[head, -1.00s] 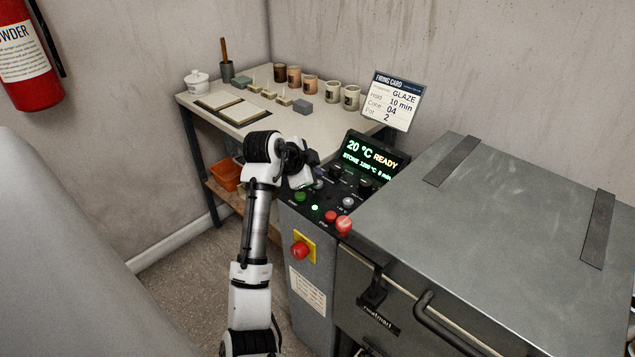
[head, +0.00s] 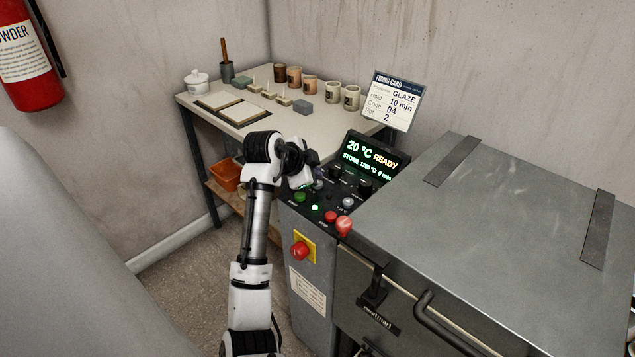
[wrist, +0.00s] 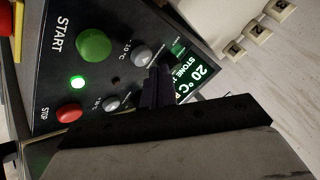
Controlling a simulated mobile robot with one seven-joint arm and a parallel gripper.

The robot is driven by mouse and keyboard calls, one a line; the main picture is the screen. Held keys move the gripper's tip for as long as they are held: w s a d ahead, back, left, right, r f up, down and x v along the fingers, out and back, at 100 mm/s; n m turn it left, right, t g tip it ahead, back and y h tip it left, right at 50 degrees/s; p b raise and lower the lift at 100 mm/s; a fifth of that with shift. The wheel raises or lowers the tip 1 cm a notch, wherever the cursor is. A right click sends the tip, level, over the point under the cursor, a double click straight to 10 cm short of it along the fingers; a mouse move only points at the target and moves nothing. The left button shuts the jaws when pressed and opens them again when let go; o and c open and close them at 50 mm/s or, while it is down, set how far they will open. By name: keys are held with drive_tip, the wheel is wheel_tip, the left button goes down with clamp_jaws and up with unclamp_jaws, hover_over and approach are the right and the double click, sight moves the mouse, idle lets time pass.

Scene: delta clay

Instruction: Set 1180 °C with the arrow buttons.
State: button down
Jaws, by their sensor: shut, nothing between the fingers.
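The kiln control panel (head: 322,208) has a lit display (head: 370,160) reading 20 °C READY, with a smaller line that looks like STONE 1200 °C 0 min. Two grey round buttons marked with 10 °C show in the wrist view, one (wrist: 141,55) near the green START button and one (wrist: 111,102) near the red STOP button (wrist: 69,112). Their signs are too small to read surely. My gripper (wrist: 158,84) is shut and empty over the panel, its tips beside the grey button nearer START. I cannot tell whether they touch it.
The green START button (wrist: 93,44) and a lit green lamp (wrist: 77,82) are close by. Black knobs (head: 365,186) sit below the display. A red emergency button (head: 299,251) is on the panel's front. A firing card (head: 393,101) reads GLAZE, 10 min, cone 04. The grey kiln (head: 500,215) stands right.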

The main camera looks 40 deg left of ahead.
idle(0.4)
drive_tip(key=shift+f, duration=0.45)
drive_tip(key=shift+f+b, duration=0.5)
drive_tip(key=shift+b, duration=0.05)
idle(0.7)
drive_tip(key=shift+r+p, duration=0.6)
drive_tip(key=shift+r, duration=0.3)
drive_tip(key=shift+r, duration=0.1)
wheel_tip(320, 180, up, 5)
drive_tip(key=p, duration=0.3)
idle(2.4)
